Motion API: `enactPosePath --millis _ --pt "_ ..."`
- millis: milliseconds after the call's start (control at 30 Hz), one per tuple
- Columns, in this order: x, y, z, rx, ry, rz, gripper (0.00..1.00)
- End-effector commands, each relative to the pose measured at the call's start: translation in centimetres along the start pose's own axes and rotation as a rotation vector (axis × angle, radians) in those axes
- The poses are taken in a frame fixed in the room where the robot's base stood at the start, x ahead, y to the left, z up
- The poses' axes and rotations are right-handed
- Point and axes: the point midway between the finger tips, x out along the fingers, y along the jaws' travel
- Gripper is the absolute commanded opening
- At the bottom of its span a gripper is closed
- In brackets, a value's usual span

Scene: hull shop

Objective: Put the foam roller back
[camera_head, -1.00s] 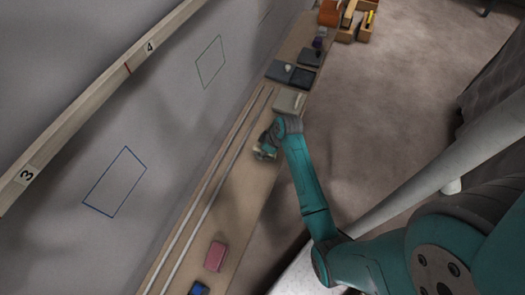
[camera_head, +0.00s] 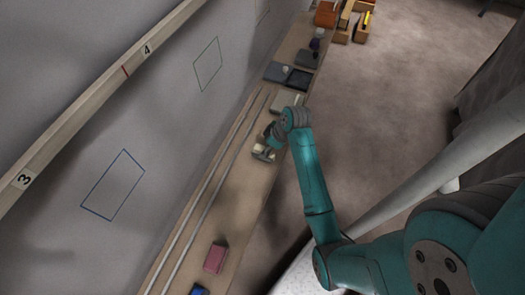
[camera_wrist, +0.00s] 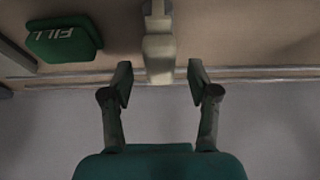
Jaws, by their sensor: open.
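My gripper (camera_wrist: 158,78) is open, with its two fingers apart in the wrist view. A cream-coloured tool (camera_wrist: 158,50) with a blocky end reaches between the fingertips, with a gap on each side. I cannot tell for sure whether it is the foam roller; its far end runs out of the picture. In the head view my gripper (camera_head: 268,145) is low over the long bench, and a small pale piece (camera_head: 262,153) shows beside it.
A green block marked FILL (camera_wrist: 64,40) lies near my gripper. Two long rails (camera_head: 214,182) run along the wall side of the bench. A pink block (camera_head: 215,258) and a blue block (camera_head: 199,290) lie nearer. Dark trays (camera_head: 299,80) and an orange item (camera_head: 327,14) are farther off.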

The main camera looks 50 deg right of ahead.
Motion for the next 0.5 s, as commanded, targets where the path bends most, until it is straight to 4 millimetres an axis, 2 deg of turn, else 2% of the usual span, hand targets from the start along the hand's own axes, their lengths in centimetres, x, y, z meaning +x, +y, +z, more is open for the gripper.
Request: enactPosePath --millis 33,200,333,500 --pt "-1.1 0.1 0.0 0.001 0.002 0.003 0.6" --pt "-3.8 0.1 0.0 0.0 0.001 0.003 0.6" --pt "-5.1 0.1 0.0 0.0 0.0 0.002 0.6" --pt "-5.7 0.0 0.0 0.001 -0.001 0.0 0.6"
